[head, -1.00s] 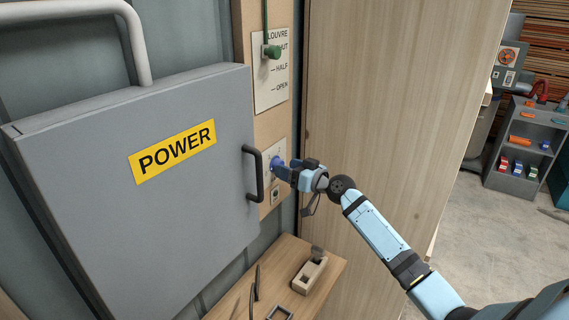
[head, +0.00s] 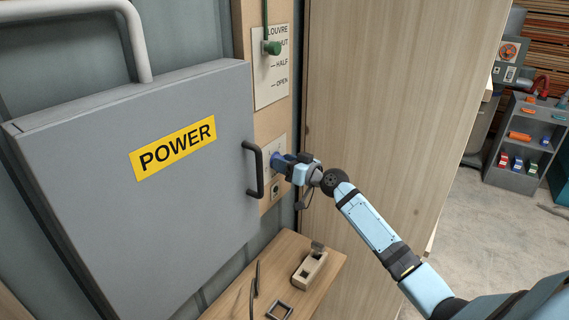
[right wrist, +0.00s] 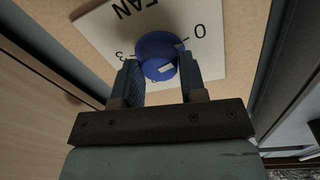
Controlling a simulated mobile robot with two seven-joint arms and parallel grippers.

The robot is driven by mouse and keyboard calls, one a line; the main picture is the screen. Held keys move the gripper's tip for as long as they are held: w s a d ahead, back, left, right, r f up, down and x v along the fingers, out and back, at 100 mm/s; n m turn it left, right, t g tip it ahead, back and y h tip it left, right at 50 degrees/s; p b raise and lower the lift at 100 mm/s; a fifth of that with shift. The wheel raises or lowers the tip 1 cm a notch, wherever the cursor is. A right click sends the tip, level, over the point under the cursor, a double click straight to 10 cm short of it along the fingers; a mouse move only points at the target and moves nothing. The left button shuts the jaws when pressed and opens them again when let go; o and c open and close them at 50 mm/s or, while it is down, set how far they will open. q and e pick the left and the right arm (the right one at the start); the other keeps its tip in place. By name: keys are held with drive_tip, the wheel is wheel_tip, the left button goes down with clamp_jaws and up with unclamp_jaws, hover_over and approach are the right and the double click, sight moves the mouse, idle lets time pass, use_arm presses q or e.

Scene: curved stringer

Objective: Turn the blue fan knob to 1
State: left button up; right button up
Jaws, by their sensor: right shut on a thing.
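The blue fan knob (right wrist: 158,48) sits on a white plate (right wrist: 100,25) lettered FAN. In the right wrist view an O shows to its right and a 3 to its left; the 1 is hidden. Pale marks show on the knob, but I cannot tell its exact setting. My right gripper (right wrist: 159,75) is shut on the knob, one finger on each side. In the head view the right gripper (head: 282,161) reaches the plate from the right and covers most of the knob. My left gripper is not in view.
A grey POWER cabinet (head: 80,200) with a black handle (head: 253,170) stands close left of the knob. A LOUVRE plate (head: 272,88) with a green knob (head: 272,48) is above. A wooden bench (head: 232,290) with a plane (head: 310,268) lies below. A wooden panel (head: 390,90) rises to the right.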

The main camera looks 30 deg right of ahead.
drive_tip(key=shift+d+m+g+p, duration=0.2)
drive_tip(key=shift+m+p, duration=0.85)
drive_tip(key=shift+m, duration=2.2)
drive_tip(key=shift+a+m+g+p, duration=0.2)
drive_tip(key=shift+m+p, duration=0.85)
drive_tip(key=shift+m, duration=2.2)
drive_tip(key=shift+d, duration=0.15)
drive_tip(key=o, duration=0.9)
